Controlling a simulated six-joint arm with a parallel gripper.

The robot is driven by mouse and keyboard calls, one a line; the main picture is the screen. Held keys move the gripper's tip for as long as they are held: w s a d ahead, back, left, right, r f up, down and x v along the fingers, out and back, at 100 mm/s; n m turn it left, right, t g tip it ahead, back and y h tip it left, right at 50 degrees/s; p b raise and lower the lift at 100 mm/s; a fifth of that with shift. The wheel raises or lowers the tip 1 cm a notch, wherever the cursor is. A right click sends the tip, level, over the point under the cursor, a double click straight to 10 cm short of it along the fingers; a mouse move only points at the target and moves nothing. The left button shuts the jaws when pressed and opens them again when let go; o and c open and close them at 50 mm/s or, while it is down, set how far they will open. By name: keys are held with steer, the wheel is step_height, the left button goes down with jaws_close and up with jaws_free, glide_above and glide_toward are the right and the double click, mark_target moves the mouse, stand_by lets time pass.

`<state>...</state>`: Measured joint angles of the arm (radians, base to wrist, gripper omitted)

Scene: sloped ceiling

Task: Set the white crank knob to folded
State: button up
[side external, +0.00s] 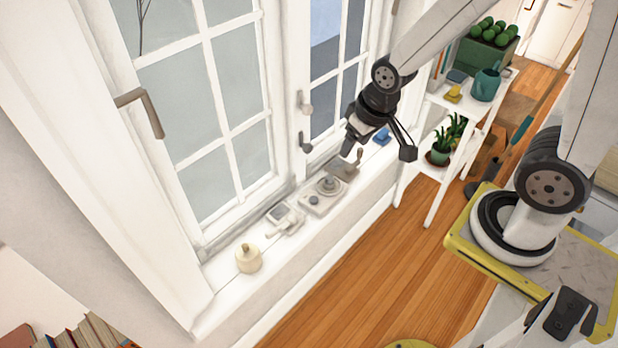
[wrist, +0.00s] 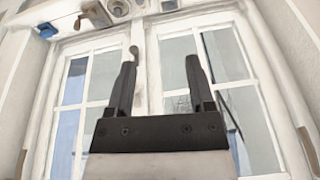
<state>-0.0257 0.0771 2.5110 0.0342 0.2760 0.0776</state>
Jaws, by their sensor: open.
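A small white fitting with a short arm (side external: 287,220) sits on the windowsill between the cream pot and the round-dial unit. It looks like the white crank knob, but it is too small to tell for certain or to read its fold. My gripper (side external: 377,150) is above the sill's far right part, away from this fitting, with its fingers spread and nothing between them. In the wrist view, the open gripper (wrist: 160,65) points at the window, and the sill fittings lie along the top edge, partly cut off.
The round-dial unit (side external: 324,195), a grey-brown unit with an upright handle (side external: 344,168) and a blue item (side external: 382,137) line the sill. A cream pot (side external: 248,259) stands at the near left. Window handles (side external: 304,103) project above. A white shelf (side external: 437,197) stands right.

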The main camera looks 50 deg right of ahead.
steer(key=w+a+f+m+t, duration=0.1)
steer(key=w+a+f+m, duration=0.2)
steer(key=w, duration=0.3)
steer(key=w+a+f+m+t, duration=0.2)
steer(key=w+a+f+m, duration=0.15)
steer(key=w, duration=0.25)
steer(key=m+t, duration=0.3)
steer(key=m, duration=0.2)
glide_above(273, 235)
steer(key=w, duration=0.2)
step_height(273, 235, down, 10)
steer(key=s+f+m+t+h, duration=0.1)
steer(key=s+f+m, duration=0.1)
steer(key=f, duration=0.4)
steer(key=s+a+f+m+t+h, duration=0.1)
steer(key=s+f+m+t, duration=0.1)
steer(key=f, duration=0.5)
steer(key=s+a+f+m+t+h, duration=0.1)
steer(key=s+f+m+t, duration=0.1)
steer(key=f+m, duration=0.4)
steer(key=shift+s+f+h, duration=0.2)
steer(key=shift+s+h, duration=0.1)
steer(key=shift+s, duration=0.4)
steer(key=shift+s+d+f+m+t, duration=0.3)
steer(key=shift+s+f+m+t, duration=0.05)
steer(key=shift+s+t, duration=0.2)
steer(key=shift+w, duration=0.1)
steer(key=shift+x, duration=3.8)
steer(key=shift+f, duration=0.1)
